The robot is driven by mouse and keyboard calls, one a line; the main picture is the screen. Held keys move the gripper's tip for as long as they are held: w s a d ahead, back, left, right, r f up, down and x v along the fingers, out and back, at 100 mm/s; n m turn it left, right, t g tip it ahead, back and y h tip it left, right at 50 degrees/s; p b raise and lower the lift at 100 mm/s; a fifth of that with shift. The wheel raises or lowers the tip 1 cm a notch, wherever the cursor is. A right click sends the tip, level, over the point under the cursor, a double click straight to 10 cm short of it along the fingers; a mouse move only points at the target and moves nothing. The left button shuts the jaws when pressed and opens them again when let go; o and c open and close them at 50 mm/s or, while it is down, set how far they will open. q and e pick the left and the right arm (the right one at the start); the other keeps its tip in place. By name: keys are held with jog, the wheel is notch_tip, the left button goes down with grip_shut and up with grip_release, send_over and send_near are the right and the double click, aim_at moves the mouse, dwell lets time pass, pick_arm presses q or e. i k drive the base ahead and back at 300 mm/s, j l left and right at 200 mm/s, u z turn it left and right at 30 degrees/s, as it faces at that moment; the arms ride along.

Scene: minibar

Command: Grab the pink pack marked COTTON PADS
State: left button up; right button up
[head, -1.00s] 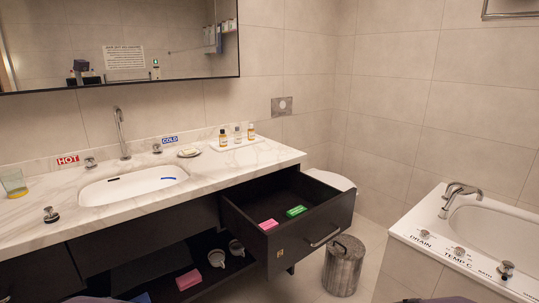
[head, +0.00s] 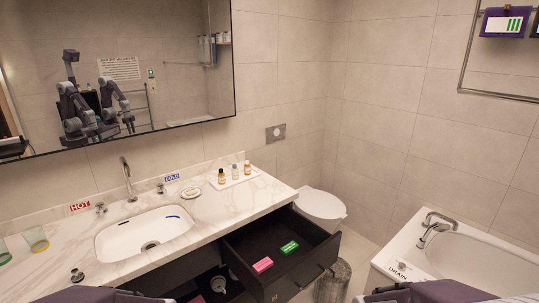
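A small pink pack (head: 263,265) lies in the open dark drawer (head: 262,234) under the right part of the counter, near the drawer's front left. Its marking is too small to read. A green pack (head: 289,248) lies to its right, a little apart. A second pink thing (head: 197,299) shows partly on the lower shelf at the bottom edge; I cannot tell its marking. Parts of my own arms show at the bottom edge, left and right, but neither gripper is directly in view.
The marble counter (head: 218,210) holds a sink (head: 143,232), a soap dish (head: 194,193), a tray with small bottles (head: 234,176) and tumblers (head: 36,239) at left. A metal bin (head: 333,283) stands by the drawer, the toilet (head: 320,204) behind, the bathtub (head: 480,262) at right.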

aim_at(261, 267)
jog(key=i+z, duration=0.1)
jog(key=i, duration=0.55)
jog(key=i+j+z, duration=0.15)
jog(key=i, duration=0.45)
